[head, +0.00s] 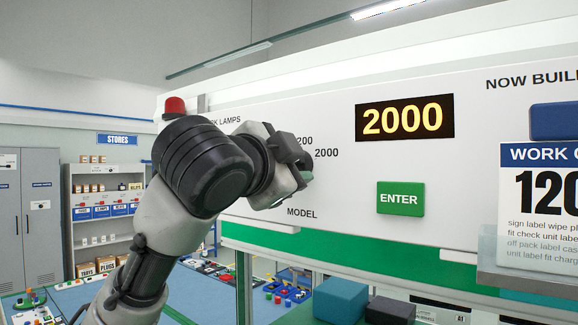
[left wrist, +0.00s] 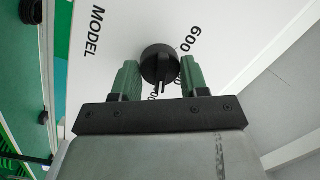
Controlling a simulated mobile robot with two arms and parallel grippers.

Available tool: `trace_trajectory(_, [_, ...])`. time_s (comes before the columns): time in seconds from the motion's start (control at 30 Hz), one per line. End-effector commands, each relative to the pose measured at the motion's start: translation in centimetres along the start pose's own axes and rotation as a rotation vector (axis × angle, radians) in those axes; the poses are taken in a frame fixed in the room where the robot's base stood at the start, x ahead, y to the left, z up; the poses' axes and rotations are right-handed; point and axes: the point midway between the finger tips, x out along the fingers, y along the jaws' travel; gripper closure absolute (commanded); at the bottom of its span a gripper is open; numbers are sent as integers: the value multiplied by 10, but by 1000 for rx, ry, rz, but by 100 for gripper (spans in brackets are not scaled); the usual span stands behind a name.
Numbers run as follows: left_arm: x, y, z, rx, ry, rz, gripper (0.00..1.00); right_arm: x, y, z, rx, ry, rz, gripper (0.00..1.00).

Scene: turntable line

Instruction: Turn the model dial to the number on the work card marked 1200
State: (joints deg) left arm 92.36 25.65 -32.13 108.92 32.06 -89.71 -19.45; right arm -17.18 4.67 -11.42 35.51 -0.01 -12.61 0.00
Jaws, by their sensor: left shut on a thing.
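The model dial (left wrist: 158,62) is a round black knob on the white panel, between the green fingers of my left gripper (left wrist: 160,80) in the left wrist view. My left gripper (head: 303,170) is shut on it. In the head view the gripper hides the dial. Printed numbers 2000 (head: 326,153) and a partly hidden one ending in 200 show beside the gripper, and 600 (left wrist: 189,40) shows in the wrist view. The lit display (head: 404,117) reads 2000. The work card (head: 540,195) shows 120, cut off at the right edge. My right gripper is out of view.
A green ENTER button (head: 400,198) sits below the display. A red lamp (head: 174,106) stands at the panel's left end. A clear-edged ledge (head: 530,275) juts out under the card. Teal and dark boxes (head: 341,299) lie below the panel.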

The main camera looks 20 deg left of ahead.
Motion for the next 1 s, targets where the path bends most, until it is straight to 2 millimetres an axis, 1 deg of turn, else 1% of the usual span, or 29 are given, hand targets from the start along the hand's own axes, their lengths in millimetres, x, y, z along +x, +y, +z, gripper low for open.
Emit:
trace_trajectory(0.27, [0, 2, 0, -160, -13, 23, 79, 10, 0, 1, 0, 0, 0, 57])
trace_trajectory(1.0, [0, 0, 0, -840, -68, 114, 79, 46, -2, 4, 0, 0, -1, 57])
